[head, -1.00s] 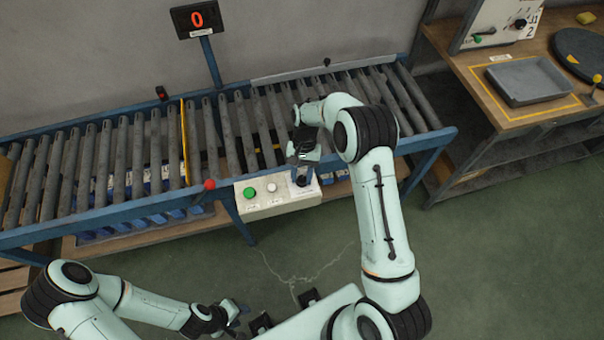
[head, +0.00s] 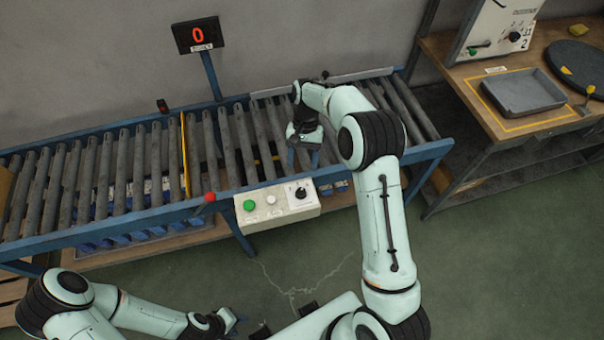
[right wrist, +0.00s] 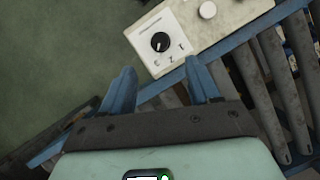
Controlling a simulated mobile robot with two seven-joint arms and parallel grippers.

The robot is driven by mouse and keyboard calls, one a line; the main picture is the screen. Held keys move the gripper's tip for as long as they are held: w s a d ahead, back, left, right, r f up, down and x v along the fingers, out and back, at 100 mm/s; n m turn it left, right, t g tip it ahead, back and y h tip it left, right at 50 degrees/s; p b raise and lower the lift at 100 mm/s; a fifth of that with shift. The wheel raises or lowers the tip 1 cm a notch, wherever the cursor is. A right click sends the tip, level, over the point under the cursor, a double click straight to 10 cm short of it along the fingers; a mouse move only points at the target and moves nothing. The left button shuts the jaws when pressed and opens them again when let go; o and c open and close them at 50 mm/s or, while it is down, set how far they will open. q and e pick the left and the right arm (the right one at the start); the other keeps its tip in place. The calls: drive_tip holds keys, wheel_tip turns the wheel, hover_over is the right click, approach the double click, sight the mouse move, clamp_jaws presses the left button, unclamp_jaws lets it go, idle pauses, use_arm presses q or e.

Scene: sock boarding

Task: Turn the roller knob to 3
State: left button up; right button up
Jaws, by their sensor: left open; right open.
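The roller knob (head: 300,193) is a small black dial on a white plate at the right end of the pale control box. It also shows in the right wrist view (right wrist: 160,42), with marks beside it too small to read surely. My right gripper (head: 303,163) is open and empty, above the rollers just behind the box, apart from the knob. In the right wrist view its blue fingers (right wrist: 160,72) are spread, with the knob beyond the gap between them. My left gripper (head: 236,320) is open, low at the front, away from the box.
The control box (head: 275,215) also has a green button (head: 249,205) and a white button (head: 271,199). A red knob (head: 210,197) stands on the conveyor's (head: 225,150) front rail. A display (head: 198,35) reads 0. A bench (head: 480,90) with a grey tray (head: 522,92) stands right.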

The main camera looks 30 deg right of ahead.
drive_tip(key=shift+v, duration=1.7)
